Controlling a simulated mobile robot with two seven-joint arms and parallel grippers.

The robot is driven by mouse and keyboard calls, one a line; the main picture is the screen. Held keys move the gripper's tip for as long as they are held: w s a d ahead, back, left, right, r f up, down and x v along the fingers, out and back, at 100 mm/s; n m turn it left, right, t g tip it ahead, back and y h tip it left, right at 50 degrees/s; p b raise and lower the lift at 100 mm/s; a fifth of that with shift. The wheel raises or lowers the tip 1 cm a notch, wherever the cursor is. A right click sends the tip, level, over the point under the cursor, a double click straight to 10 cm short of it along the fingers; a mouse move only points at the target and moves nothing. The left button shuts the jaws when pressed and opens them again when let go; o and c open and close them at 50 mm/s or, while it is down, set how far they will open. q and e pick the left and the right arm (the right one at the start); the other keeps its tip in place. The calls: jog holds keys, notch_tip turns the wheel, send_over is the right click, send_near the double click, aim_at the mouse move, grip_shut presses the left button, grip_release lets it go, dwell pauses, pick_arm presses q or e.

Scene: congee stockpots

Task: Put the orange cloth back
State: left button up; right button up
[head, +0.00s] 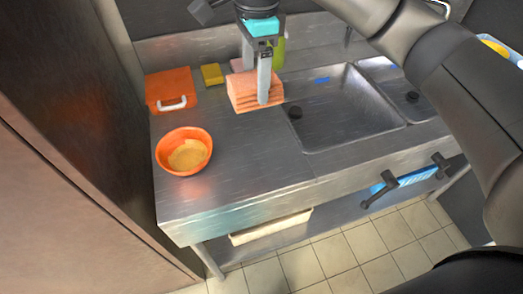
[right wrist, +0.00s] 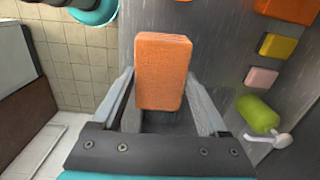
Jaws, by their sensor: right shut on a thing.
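The orange cloth (head: 247,93) is a thick folded block with layered edges, beside the left rim of the sink in the head view. My right gripper (head: 260,92) comes down over it from above and is shut on it, with one finger in front of the cloth. In the right wrist view the cloth (right wrist: 161,70) stands out between the two fingers of my right gripper (right wrist: 165,100). I cannot tell whether the cloth touches the counter. My left gripper is not in view.
An orange bowl (head: 171,160) with yellow contents stands at the counter's front left. An orange item with a white handle (head: 165,86), a yellow sponge (head: 211,74), a pink sponge (head: 236,65) and a green bottle (head: 279,52) line the back. The sink (head: 350,108) is empty.

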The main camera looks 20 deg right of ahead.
jog(key=shift+w+d+r+m, duration=0.15)
jog(key=shift+d+r+m, duration=0.15)
jog(key=shift+d+r, duration=0.15)
jog(key=shift+d+f, duration=0.15)
jog(key=shift+f, duration=0.2)
notch_tip(320, 180, down, 19)
jog(key=shift+f+b, duration=0.1)
jog(key=shift+b, duration=0.3)
jog(key=o, duration=1.1)
notch_tip(320, 180, up, 12)
jog(key=shift+r, duration=0.1)
